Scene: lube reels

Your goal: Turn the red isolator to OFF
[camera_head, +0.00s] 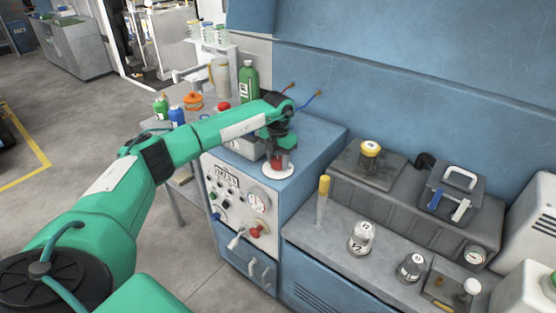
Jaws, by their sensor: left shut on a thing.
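The red isolator (278,164) looks to be the red knob on a round white plate (279,174) on top of the blue cabinet. My left gripper (278,158) points down over it and is shut on the red knob. The fingers and wrist cover most of the knob, so its ON or OFF position cannot be read. My right gripper is not in view.
Bottles, including a green one (249,80), stand behind my arm. Clear jars (361,238) and a grey tank stand on the right bench.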

